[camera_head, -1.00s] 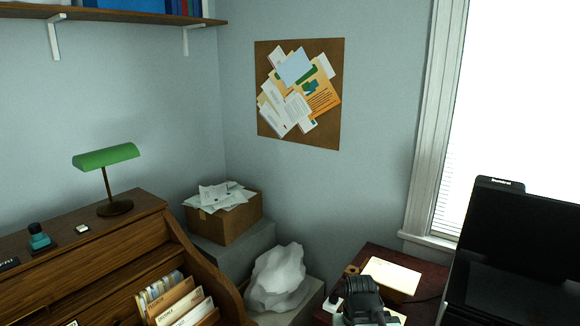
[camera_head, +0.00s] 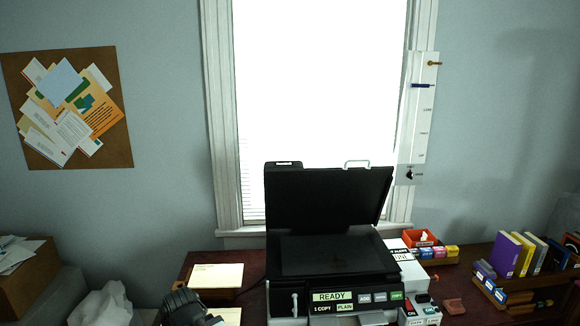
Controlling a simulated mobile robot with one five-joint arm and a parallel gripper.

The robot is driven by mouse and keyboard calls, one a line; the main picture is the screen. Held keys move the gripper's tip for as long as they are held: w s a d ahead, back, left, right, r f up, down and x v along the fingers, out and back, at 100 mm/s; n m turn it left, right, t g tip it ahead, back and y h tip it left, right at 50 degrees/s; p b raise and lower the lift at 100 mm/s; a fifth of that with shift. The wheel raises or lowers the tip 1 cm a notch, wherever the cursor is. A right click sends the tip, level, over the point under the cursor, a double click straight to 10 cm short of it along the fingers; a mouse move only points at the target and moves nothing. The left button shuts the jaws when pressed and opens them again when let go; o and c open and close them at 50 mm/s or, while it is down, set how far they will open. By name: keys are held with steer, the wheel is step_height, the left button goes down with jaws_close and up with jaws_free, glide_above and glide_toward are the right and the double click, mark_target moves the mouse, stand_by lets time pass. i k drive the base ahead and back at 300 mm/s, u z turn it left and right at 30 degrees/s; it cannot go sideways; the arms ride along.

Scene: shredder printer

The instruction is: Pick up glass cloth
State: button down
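I cannot pick out the glass cloth for certain. A black copier (camera_head: 330,225) stands on the desk in front of the window with its lid raised. Its dark flat bed (camera_head: 325,256) shows below the lid and its panel reads READY. A small reddish-brown item (camera_head: 453,306) lies on the desk right of the copier; it is too small to tell whether it is cloth. An orange-red box (camera_head: 420,238) with something white in it stands behind that.
A shelf of books (camera_head: 520,255) is at the far right. A white crumpled bag (camera_head: 103,306) sits lower left.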

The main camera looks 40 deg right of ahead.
mark_target(454, 306)
steer(key=z, duration=2.5)
